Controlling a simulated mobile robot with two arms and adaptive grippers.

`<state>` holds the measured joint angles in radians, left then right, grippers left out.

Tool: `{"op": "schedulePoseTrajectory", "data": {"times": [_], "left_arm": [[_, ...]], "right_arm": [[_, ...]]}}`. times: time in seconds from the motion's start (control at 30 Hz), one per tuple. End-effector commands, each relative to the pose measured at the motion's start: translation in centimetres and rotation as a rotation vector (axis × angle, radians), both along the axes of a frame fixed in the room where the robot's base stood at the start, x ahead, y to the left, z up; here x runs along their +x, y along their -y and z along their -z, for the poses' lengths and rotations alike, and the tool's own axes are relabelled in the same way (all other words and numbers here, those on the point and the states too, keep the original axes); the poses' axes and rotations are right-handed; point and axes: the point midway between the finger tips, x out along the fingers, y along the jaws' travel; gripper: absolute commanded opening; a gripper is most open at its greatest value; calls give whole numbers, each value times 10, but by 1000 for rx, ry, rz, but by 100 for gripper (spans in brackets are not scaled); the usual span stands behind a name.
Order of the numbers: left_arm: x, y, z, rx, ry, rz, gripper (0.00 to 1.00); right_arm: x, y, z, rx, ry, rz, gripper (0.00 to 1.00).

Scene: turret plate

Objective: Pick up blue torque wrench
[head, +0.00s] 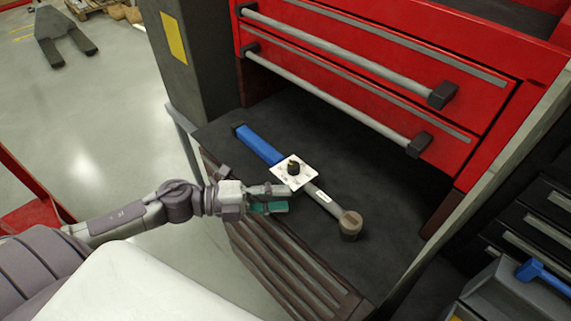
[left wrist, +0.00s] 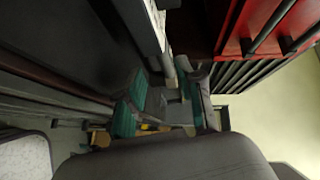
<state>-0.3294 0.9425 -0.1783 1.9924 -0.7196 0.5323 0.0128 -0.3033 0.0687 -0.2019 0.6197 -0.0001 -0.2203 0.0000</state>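The torque wrench lies diagonally on a dark shelf. Its blue handle (head: 259,144) points to the back left, and its grey shaft (head: 328,203) runs to a round head (head: 350,224) at the front right. A white square plate with a dark knob (head: 293,172) covers the wrench's middle in the head view. My left gripper (head: 270,199) is just left of the shaft, near the plate, with nothing seen in it. In the left wrist view its teal-padded fingers (left wrist: 168,104) are spread apart. Contact with the wrench or plate cannot be told. My right gripper is not in view.
The dark shelf (head: 390,205) sits below red drawers with long grey bar handles (head: 340,50). A dark post (head: 195,60) stands at its back left. Slatted panels (head: 285,265) drop from its front edge. Black drawers and a blue tool (head: 540,274) are at the right.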

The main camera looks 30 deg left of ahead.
Motion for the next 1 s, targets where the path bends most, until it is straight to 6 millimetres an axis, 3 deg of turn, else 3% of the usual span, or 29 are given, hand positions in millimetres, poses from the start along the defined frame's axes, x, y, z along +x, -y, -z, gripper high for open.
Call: {"op": "schedulePoseTrajectory", "data": {"times": [0.1,0.37,0.7,1.0], "left_arm": [[12,16,-2,-3,4,-2,37],[23,33,3,-1,1,-1,37],[48,70,4,-3,1,-3,37],[51,75,8,0,-1,-1,37]], "right_arm": [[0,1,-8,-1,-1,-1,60],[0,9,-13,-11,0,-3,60],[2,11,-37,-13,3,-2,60],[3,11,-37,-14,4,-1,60]]}}
